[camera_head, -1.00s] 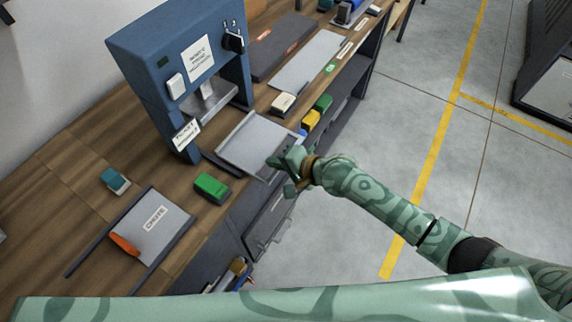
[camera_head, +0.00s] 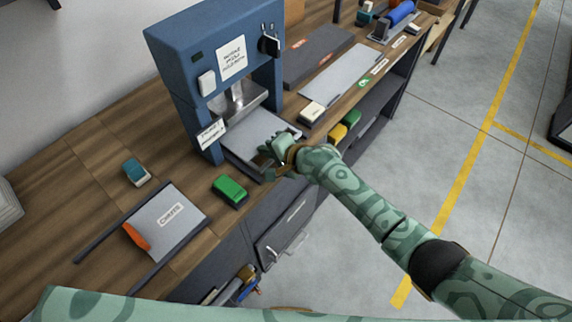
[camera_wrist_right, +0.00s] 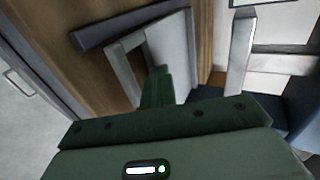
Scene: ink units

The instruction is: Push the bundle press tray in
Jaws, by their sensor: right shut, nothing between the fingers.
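The blue bundle press (camera_head: 205,70) stands on the wooden bench against the wall. Its light grey tray (camera_head: 258,128) sits low in the press opening, with its front part still sticking out toward the bench's front edge. My right gripper (camera_head: 268,157) is at the tray's front edge, shut and holding nothing. It hides part of that edge, so I cannot tell exact contact. In the right wrist view the shut fingers (camera_wrist_right: 157,88) point at the tray (camera_wrist_right: 165,55). My left gripper is not in view.
A green block (camera_head: 229,190), a teal block (camera_head: 136,172) and a chute plate (camera_head: 170,220) with an orange piece lie left of the tray. A cream block (camera_head: 312,112) is to its right. A drawer (camera_head: 285,235) with a handle is below.

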